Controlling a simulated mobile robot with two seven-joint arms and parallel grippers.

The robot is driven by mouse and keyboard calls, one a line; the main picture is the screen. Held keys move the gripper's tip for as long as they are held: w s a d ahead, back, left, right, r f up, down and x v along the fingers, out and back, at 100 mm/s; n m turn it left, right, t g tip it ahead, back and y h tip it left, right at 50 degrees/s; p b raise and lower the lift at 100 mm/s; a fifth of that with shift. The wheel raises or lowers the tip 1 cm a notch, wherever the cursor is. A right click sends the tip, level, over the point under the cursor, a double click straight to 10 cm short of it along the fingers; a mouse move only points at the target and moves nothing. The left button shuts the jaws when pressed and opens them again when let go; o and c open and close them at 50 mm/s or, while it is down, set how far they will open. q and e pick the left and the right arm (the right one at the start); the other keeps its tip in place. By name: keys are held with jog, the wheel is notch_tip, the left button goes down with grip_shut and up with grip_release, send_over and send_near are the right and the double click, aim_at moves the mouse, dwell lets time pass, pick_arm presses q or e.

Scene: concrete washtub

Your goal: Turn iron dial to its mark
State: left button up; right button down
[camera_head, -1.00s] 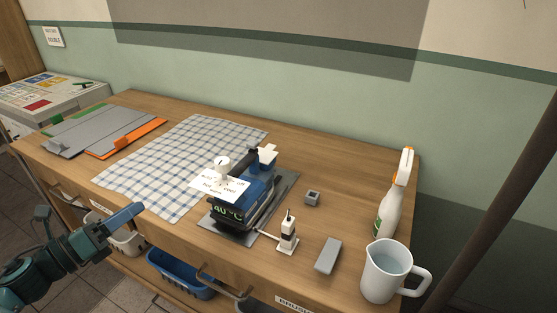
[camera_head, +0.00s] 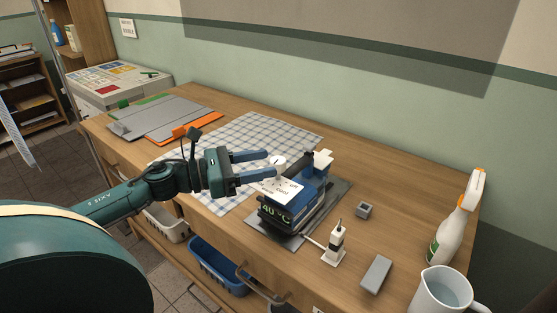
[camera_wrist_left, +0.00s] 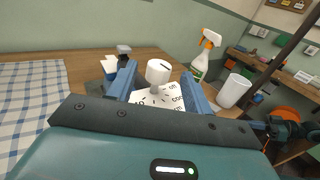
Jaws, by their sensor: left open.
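The iron (camera_head: 295,203) is dark blue with a green "40 °C" display and stands on a grey plate (camera_head: 334,193) on the bench. Its white dial (camera_head: 277,161) sits above a white card with printed words such as "off" and "cool". The dial also shows in the left wrist view (camera_wrist_left: 158,71), with a dark line on its top. My left gripper (camera_head: 271,165) is open, its two blue fingers pointing at the dial. In the left wrist view the dial stands between the fingers, but contact cannot be told. My right gripper is not in view.
A checked cloth (camera_head: 255,135) lies behind the iron. A small white device (camera_head: 335,245), a grey block (camera_head: 376,274), a small grey cube (camera_head: 364,210), a spray bottle (camera_head: 455,232) and a white jug (camera_head: 445,293) stand to the right. A grey board (camera_head: 150,120) lies at left.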

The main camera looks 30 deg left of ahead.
aim_at(278, 160)
pick_arm(q)
jog(key=shift+x, duration=2.15)
jog(key=shift+c, duration=0.2)
jog(key=shift+p, duration=0.3)
jog(key=c, duration=0.9)
